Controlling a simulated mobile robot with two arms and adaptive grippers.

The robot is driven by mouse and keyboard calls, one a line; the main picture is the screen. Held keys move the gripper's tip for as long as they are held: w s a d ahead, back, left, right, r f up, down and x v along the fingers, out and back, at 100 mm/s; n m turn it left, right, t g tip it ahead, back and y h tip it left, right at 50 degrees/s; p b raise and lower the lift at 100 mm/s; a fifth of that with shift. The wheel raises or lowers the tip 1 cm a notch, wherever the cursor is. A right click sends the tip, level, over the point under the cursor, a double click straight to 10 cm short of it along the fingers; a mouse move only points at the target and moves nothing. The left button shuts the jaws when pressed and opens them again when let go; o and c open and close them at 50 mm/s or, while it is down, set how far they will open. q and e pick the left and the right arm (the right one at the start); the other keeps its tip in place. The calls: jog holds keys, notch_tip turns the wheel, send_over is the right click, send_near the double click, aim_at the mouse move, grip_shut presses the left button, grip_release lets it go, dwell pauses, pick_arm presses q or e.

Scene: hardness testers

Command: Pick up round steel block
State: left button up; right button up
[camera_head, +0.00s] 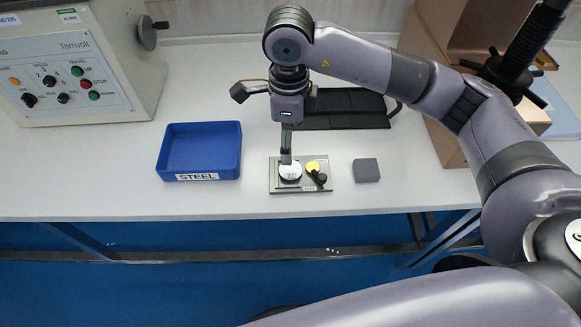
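A round, pale steel block (291,173) lies at the left of a small grey plate (292,187) on the bench. A yellow disc (313,167) sits beside it on the same plate, with a small black knobbed part (320,178) partly over it. My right gripper (286,159) points straight down at the round block, its fingertips at the block's far edge. The fingers are seen nearly edge-on, so I cannot tell whether they are open, shut, or touching the block. My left gripper is not in view.
A blue tray (201,128) labelled STEEL stands left of the plate, and looks empty. A grey square block (366,170) lies to the right. Black mats (345,120) lie behind. A control cabinet (75,65) stands far left; a brown machine (450,147) stands right.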

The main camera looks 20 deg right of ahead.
send_over(291, 169)
notch_tip(291, 169, down, 5)
jog(key=shift+a+r, duration=0.1)
jog(key=shift+a, duration=0.05)
jog(key=shift+f+p, duration=0.85)
jog(key=shift+f, duration=1.8)
jog(key=shift+c, duration=0.3)
jog(key=c, duration=1.4)
jog(key=shift+c, duration=0.2)
